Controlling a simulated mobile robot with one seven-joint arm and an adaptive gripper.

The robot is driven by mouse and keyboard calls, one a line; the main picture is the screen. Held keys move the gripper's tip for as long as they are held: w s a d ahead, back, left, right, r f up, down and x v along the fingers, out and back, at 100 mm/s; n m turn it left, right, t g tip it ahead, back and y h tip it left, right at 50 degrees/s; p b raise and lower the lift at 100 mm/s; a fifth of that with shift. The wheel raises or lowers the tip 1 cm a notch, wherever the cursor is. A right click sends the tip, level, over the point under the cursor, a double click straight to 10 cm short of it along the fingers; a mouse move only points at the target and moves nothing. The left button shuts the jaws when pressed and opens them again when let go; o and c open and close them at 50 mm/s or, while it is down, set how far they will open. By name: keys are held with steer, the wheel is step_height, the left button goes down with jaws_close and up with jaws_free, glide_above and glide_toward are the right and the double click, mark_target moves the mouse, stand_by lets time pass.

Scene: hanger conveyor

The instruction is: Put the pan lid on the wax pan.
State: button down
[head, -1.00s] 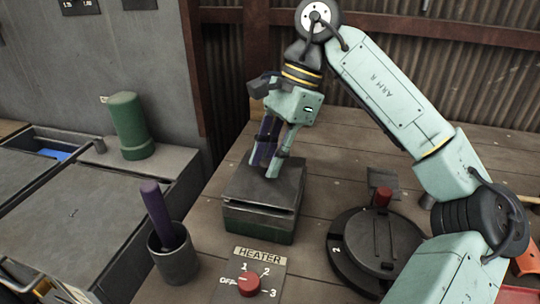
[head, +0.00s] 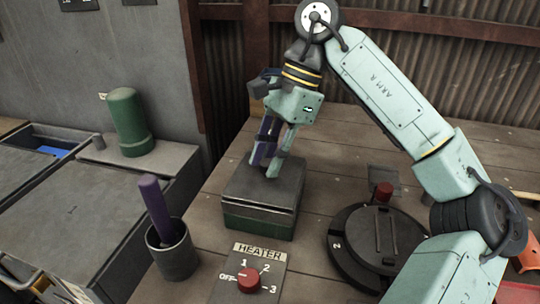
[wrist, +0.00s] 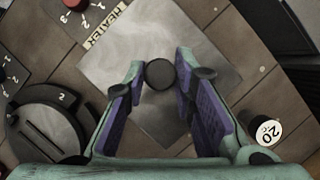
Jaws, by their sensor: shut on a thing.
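The pan lid (head: 262,188) is a square dark-grey metal plate. It lies flat over the green wax pan (head: 258,224), and its edges line up with the pan's with no clear gap. In the wrist view the lid (wrist: 165,110) fills the middle, with a round dark knob (wrist: 160,74) at its centre. My gripper (head: 267,160) points down at the lid from above. In the wrist view its two purple-padded fingers (wrist: 160,76) are shut on the knob from both sides. The wax inside the pan is hidden under the lid.
A heater panel with a red dial (head: 248,279) lies in front of the pan. A round black unit (head: 345,235) stands to the right. A dark cup (head: 172,250) holding a purple stick stands to the left. A white-topped "20" object (wrist: 266,130) shows in the wrist view.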

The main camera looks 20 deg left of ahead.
steer(key=shift+f+b, duration=0.3)
steer(key=shift+f, duration=0.1)
stand_by(0.3)
steer(key=c, duration=1.6)
jaws_free()
steer(key=shift+o, duration=0.3)
steer(key=o, duration=0.5)
steer(key=shift+o, duration=0.2)
steer(key=v, duration=1.2)
